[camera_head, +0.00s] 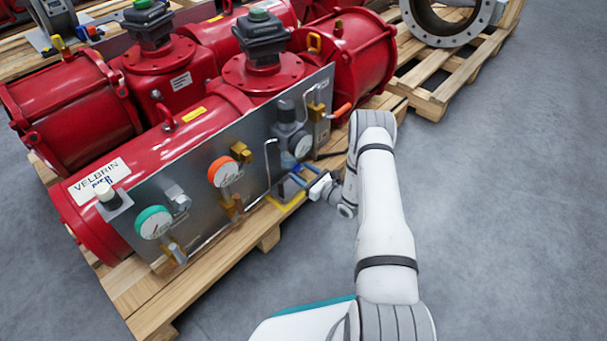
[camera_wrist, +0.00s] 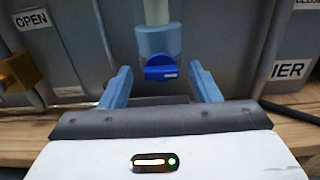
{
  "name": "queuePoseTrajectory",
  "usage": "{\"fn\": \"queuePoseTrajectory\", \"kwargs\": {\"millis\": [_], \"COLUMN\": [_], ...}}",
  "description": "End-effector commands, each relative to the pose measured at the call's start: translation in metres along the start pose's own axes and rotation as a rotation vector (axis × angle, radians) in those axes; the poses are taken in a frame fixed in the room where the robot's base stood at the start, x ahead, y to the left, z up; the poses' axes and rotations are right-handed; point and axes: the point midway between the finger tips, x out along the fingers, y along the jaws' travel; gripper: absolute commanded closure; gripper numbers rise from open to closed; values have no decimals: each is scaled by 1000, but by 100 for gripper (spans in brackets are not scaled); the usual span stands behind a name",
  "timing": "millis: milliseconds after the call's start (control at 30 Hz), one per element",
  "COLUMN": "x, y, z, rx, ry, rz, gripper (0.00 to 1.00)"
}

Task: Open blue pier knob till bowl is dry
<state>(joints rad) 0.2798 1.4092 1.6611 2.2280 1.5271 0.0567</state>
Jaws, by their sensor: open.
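The blue knob (camera_wrist: 161,72) hangs at the lower end of a pale blue cylindrical body (camera_wrist: 158,40), which may be the bowl. My gripper (camera_wrist: 163,82) is open, with one light blue finger on each side of the knob and visible gaps to it. Whether there is liquid in the bowl cannot be made out. In the head view my gripper (camera_head: 304,180) is at the lower right of the grey panel (camera_head: 255,150); the knob cannot be told apart there.
An OPEN label (camera_wrist: 31,20) and a brass fitting (camera_wrist: 18,73) are at the left; a label ending in IER (camera_wrist: 289,70) is at the right. A dark cable (camera_wrist: 290,108) lies at the right. Gauges, including an orange-rimmed one (camera_head: 223,171), and red cylinders (camera_head: 160,143) stand on a pallet (camera_head: 160,295).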

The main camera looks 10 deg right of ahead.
Motion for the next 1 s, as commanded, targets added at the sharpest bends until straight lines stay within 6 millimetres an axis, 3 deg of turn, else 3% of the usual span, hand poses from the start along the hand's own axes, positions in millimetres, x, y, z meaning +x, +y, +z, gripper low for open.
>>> {"fn": "queuePoseTrajectory", "kwargs": {"millis": [67,600,1000], "x": [0,-1,-2], "y": [0,0,0], "z": [0,0,0], "rx": [0,0,-72], "ry": [0,0,0], "rz": [0,0,0], "gripper": [44,87,88]}}
